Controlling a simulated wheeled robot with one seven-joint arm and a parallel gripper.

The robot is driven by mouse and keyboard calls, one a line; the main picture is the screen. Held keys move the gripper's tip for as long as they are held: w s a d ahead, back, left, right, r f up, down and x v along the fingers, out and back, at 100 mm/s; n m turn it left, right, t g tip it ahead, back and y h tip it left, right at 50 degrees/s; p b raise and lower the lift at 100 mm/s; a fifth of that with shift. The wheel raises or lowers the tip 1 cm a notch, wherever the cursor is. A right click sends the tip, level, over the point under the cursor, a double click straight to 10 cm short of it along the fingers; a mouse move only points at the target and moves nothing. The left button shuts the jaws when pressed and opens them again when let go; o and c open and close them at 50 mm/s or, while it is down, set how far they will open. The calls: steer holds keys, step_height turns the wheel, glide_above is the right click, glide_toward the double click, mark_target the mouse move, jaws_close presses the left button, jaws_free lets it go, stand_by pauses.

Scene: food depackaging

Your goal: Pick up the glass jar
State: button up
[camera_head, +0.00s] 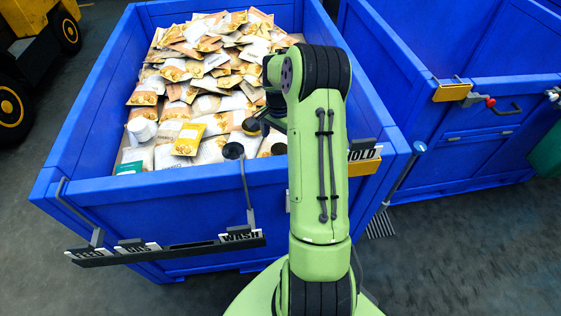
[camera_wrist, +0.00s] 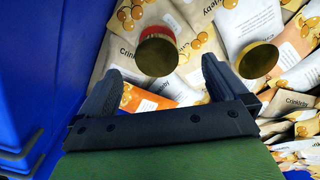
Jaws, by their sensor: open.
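My gripper (camera_wrist: 161,64) is open and points down over the packets in the blue bin. In the wrist view, a round gold-topped container (camera_wrist: 157,53) with a red edge shows between and just beyond my fingertips. A second round container with a dark gold top (camera_wrist: 258,60) stands to the right, outside my right finger. I cannot tell from their tops which one is the glass jar, as their sides are mostly hidden. In the head view, my gripper (camera_head: 264,121) is partly hidden by my arm. A gold-topped round container (camera_head: 279,149) shows beside my arm.
The blue bin (camera_head: 190,187) is full of food packets (camera_head: 205,70). A white round container (camera_head: 142,129) lies at its left. Bin walls surround the heap; one (camera_wrist: 30,70) is close on the left in the wrist view. A second blue bin (camera_head: 460,140) stands right.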

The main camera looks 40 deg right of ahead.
mark_target(280, 149)
steer(key=shift+a+f, duration=0.15)
steer(key=shift+f, duration=0.7)
step_height(280, 149, down, 5)
steer(key=shift+s+r+b, duration=0.1)
steer(key=shift+s+b, duration=0.05)
steer(key=shift+b, duration=0.8)
steer(key=shift+r, duration=0.15)
steer(key=shift+c, duration=0.5)
steer(key=c, duration=1.3)
